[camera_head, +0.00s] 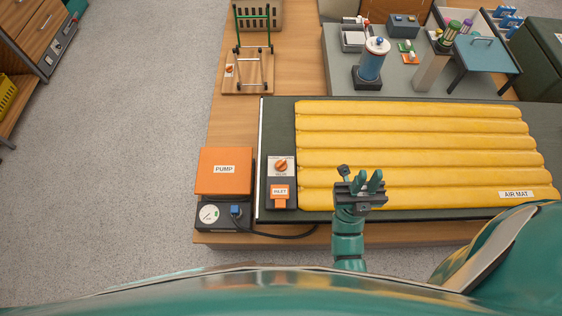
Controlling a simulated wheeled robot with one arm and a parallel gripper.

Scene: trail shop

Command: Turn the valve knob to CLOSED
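The valve knob (281,166) is a small orange knob on a white plate. It sits on a dark block at the left end of the air mat, above the orange part labelled INLET (280,192). The small lettering around the knob is too small to read, so I cannot tell which setting it points to. The yellow air mat (420,152) lies flat to its right. My gripper (368,178) is over the mat's lower left part, to the right of the knob and apart from it. Its two fingers stand apart with nothing seen between them.
An orange pump (224,170) with a gauge (209,214) stands left of the valve. A black hose (275,233) runs along the near edge. A small wheeled frame (253,55), a blue cylinder (371,62) and a small blue table (485,55) stand farther back.

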